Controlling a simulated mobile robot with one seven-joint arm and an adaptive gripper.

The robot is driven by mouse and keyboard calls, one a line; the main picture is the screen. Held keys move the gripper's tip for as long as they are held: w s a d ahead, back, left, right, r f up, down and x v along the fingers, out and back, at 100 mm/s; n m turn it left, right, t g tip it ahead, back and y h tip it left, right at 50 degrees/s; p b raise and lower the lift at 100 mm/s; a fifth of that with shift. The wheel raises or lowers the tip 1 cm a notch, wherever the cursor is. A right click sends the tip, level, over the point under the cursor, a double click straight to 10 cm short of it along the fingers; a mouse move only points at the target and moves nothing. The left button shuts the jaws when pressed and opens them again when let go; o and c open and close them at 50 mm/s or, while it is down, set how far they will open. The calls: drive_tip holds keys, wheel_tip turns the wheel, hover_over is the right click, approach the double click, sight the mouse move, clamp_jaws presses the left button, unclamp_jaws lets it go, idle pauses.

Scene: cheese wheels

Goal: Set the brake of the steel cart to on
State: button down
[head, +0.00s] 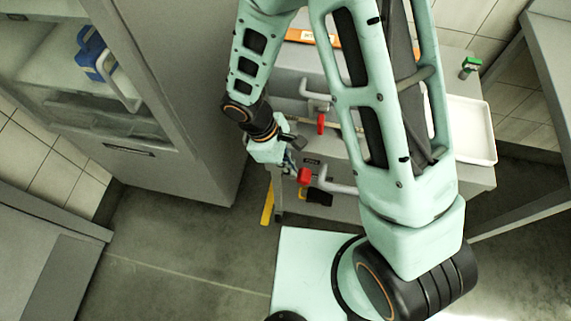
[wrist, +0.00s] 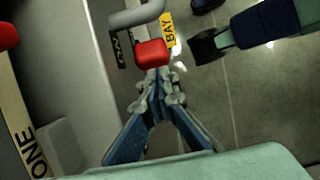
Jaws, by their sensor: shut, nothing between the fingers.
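A grey metal unit (head: 470,178), which looks like the steel cart, stands beyond my arm in the head view. On its front is a bent grey lever (head: 338,188) with a red end (head: 304,176). The red end also shows in the wrist view (wrist: 152,53), with a small black label and a yellow label reading "BAY" (wrist: 168,30) beside it. My gripper (head: 291,165) is beside this lever. In the wrist view its fingertips (wrist: 154,80) are together just below the red end; I cannot tell whether they touch it. The brake's setting cannot be read.
A second grey lever (head: 312,92) with a red end (head: 320,124) is higher on the unit. A tall grey cabinet (head: 185,110) stands left. Open floor (head: 180,260) lies in front.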

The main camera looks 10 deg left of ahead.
drive_tip(key=shift+d+f+b, duration=0.3)
drive_tip(key=shift+d+b, duration=0.15)
drive_tip(key=shift+d, duration=0.2)
drive_tip(key=shift+s+d, duration=0.2)
drive_tip(key=shift+d, duration=0.3)
drive_tip(key=a+f+p+v, duration=0.1)
drive_tip(key=a+p+v, duration=0.1)
drive_tip(key=v, duration=1.1)
drive_tip(key=shift+w+a+r+p, duration=0.3)
drive_tip(key=shift+a+r+p, duration=0.05)
drive_tip(key=shift+a+p, duration=0.1)
